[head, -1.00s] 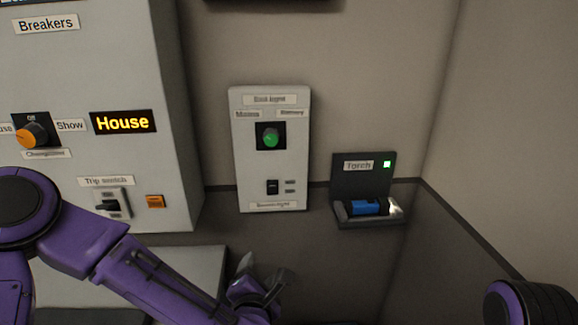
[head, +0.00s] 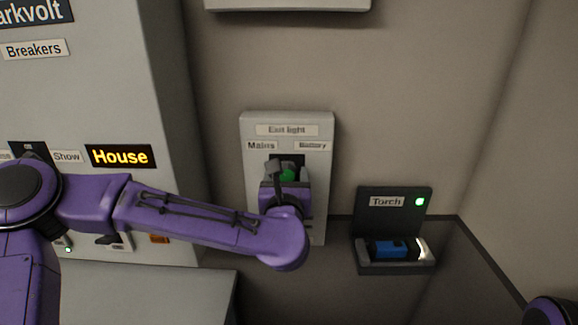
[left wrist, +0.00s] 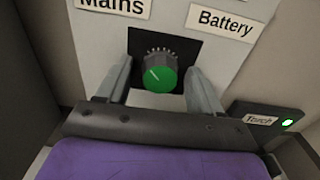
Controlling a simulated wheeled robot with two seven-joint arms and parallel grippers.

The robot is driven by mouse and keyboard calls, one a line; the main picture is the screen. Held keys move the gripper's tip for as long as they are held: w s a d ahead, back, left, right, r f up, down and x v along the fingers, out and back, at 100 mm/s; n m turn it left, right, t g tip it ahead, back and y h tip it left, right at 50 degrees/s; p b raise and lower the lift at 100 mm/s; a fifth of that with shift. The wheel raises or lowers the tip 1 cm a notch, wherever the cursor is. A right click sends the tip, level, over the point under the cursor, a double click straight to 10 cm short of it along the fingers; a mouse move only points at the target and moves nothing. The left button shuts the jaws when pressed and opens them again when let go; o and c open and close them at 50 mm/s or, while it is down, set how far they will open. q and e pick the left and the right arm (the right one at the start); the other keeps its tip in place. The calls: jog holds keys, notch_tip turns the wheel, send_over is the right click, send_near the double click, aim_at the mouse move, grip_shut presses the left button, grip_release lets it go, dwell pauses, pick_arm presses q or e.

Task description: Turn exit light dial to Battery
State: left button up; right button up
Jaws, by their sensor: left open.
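The exit light dial (head: 287,175) is a green knob on a dark square plate, on a pale wall panel (head: 317,215) labelled "Exit light". In the left wrist view the dial (left wrist: 160,74) shows whole, its white pointer line tilted toward the upper left, the "Mains" side. The "Mains" label (left wrist: 125,6) is at its upper left and the "Battery" label (left wrist: 220,21) at its upper right. My left gripper (left wrist: 160,85) is open, one finger on each side of the dial, with gaps showing. In the head view my left gripper (head: 287,178) covers the panel's lower part.
A torch (head: 391,249) sits in a dark wall holder to the right of the panel. A large grey cabinet (head: 150,80) with the "House" display stands at the left. A pale box edge (head: 290,4) is above.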

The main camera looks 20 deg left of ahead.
pick_arm(q)
jog(key=shift+w+r, duration=0.1)
jog(key=shift+w, duration=0.15)
jog(key=shift+s+r, duration=0.1)
jog(key=shift+s, duration=0.2)
jog(key=shift+w, duration=0.1)
jog(key=c, duration=1.1)
jog(key=shift+o, duration=0.2)
